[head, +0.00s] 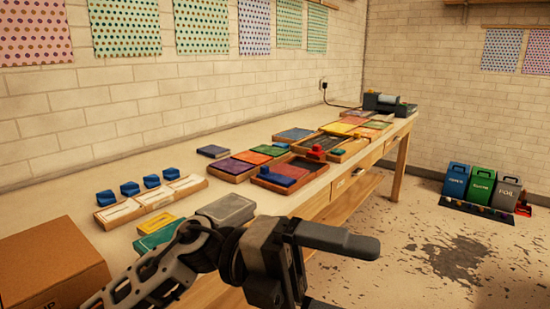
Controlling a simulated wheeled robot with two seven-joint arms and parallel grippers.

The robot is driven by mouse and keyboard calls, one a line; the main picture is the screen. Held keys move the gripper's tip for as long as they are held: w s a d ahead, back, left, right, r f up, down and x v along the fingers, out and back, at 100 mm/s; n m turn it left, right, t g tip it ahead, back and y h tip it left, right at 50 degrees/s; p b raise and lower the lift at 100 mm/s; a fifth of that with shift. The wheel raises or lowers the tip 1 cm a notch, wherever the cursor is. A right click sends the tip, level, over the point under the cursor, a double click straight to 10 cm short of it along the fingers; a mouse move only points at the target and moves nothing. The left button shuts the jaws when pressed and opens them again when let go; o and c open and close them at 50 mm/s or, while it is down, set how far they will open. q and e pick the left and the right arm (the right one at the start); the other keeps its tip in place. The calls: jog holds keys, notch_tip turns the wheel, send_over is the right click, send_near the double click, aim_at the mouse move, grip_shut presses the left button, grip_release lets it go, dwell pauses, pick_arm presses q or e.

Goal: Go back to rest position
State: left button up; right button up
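My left arm comes in from the lower left. My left gripper (352,277) is in front of the workbench's near edge, over the floor side. Its two fingers are spread apart, with nothing visible between them; the lower finger is cut off by the bottom of the picture. My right gripper is not in view. The workbench (75,215) runs along the brick wall from lower left to the far right.
Trays of coloured blocks (232,168) and blue pieces (130,188) lie on the bench. A cardboard box (50,262) is at lower left. Blue, green and grey bins (481,184) stand on the floor at right. Floor right of the gripper is open.

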pick_arm(q)
jog(key=w+a+f+n+t+y, duration=0.2)
jog(key=w+a+f+n+t, duration=0.35)
jog(key=n+t, duration=0.95)
jog(key=w+a+f+n+t+y, duration=0.2)
jog(key=w+a+f+n+t, duration=0.3)
jog(key=n+t, duration=0.95)
jog(key=s+a+f+n+g+y, duration=0.3)
jog(key=s+f+n, duration=0.1)
jog(key=f, duration=0.4)
jog(key=s+a+f+n+g+y, duration=0.3)
jog(key=s+a+f+n+g, duration=0.1)
jog(key=f, duration=0.4)
jog(key=s+a+f+n+g+y, duration=0.3)
jog(key=s+f+n, duration=0.1)
jog(key=f, duration=0.4)
jog(key=shift+s+a+f+y, duration=0.2)
jog(key=shift+s+f+y, duration=0.1)
jog(key=shift+s, duration=0.5)
